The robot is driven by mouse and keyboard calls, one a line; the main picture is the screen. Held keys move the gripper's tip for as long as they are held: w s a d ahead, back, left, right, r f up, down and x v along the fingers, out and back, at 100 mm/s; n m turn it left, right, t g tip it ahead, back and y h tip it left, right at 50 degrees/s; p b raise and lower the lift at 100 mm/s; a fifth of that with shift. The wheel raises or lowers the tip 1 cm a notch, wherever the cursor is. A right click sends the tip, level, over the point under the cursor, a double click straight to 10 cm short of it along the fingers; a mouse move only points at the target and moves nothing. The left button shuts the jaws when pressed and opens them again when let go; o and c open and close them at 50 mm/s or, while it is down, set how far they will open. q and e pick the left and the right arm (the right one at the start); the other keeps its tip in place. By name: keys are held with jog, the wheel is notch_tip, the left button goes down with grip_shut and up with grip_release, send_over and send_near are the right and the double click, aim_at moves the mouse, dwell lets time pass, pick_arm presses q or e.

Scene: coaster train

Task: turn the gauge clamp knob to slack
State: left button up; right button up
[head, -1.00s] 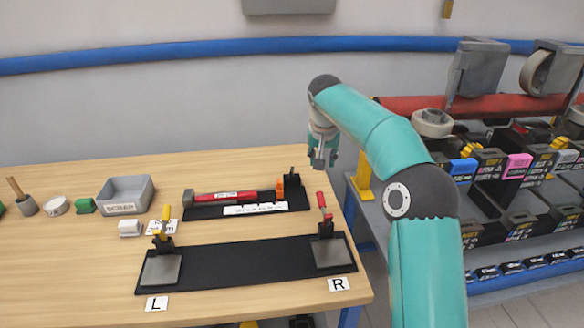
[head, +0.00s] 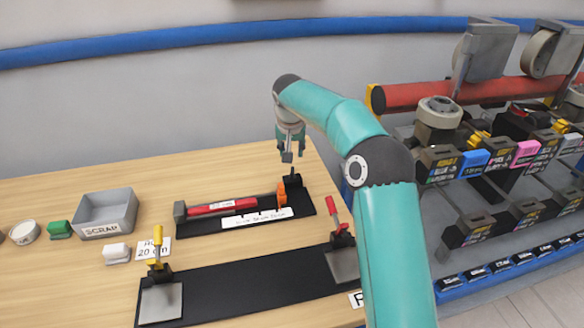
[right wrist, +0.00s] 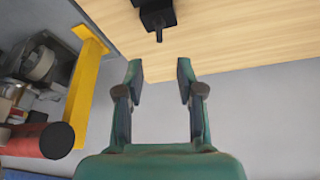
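The gauge (head: 185,228) is a black base on the wooden bench, with a red bar, a white scale strip and an orange block (head: 283,194). A small black block with a peg (head: 292,184) stands at its right end and may carry the clamp knob. A black block with a protruding peg (right wrist: 157,18) also shows in the right wrist view, beyond the fingertips. My right gripper (head: 288,157) is just above that end in the head view. My left gripper is out of view.
A black fixture (head: 245,283) with yellow (head: 157,245) and red (head: 333,210) clamp handles lies in front of the gauge. A grey scrap bin (head: 103,212) and small blocks are left. A rack of boxes (head: 470,180) stands right, past the bench edge.

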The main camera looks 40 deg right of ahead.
aim_at(292, 170)
jog(key=p+x, duration=0.2)
jog(key=x, duration=0.9)
jog(key=shift+d+f, duration=0.1)
jog(key=shift+f, duration=0.1)
jog(key=shift+c, duration=0.3)
grip_shut()
